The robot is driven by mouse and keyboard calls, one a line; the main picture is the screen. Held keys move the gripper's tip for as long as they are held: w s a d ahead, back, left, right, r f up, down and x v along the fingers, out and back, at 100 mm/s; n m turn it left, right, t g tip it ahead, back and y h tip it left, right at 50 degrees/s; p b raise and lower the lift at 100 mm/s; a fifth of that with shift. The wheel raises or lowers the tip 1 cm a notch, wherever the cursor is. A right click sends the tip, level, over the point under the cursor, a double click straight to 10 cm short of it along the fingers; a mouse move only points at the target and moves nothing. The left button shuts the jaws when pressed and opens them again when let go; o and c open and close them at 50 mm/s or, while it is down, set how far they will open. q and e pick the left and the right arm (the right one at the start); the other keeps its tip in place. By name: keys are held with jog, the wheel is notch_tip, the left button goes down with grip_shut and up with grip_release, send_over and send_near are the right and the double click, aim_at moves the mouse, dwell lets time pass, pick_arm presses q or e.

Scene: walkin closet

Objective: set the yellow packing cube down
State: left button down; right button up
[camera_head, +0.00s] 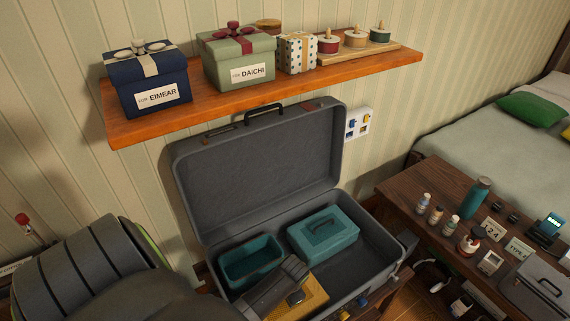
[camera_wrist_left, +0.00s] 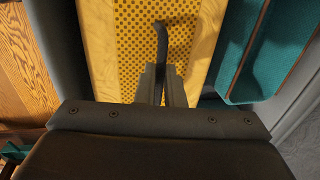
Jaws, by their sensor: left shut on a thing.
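The yellow packing cube (camera_head: 312,294) is in the front part of the open grey suitcase (camera_head: 365,262), partly hidden by my left arm. In the left wrist view the cube (camera_wrist_left: 105,45) shows its dotted mesh top and dark handle (camera_wrist_left: 160,38). My left gripper (camera_wrist_left: 162,72) is shut on that handle; in the head view it (camera_head: 297,297) is above the cube. I cannot tell whether the cube touches the suitcase floor. My right gripper is not in view.
An open teal bin (camera_head: 250,263) and a closed teal packing cube (camera_head: 322,231) lie in the suitcase behind the yellow cube. The raised lid (camera_head: 262,155) stands behind, below a shelf (camera_head: 215,95) of gift boxes. A dark table (camera_head: 415,195) with small bottles is at right.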

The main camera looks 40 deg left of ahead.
pick_arm(q)
jog(key=shift+w+f, duration=0.1)
jog(key=shift+f, duration=0.25)
jog(key=c, duration=1.5)
grip_release()
jog(key=shift+f, duration=0.15)
jog(key=shift+c, duration=0.2)
notch_tip(320, 180, up, 12)
jog(key=d+p, duration=0.1)
jog(key=d, duration=0.1)
jog(key=shift+s+d, duration=0.15)
jog(key=shift+s, duration=0.25)
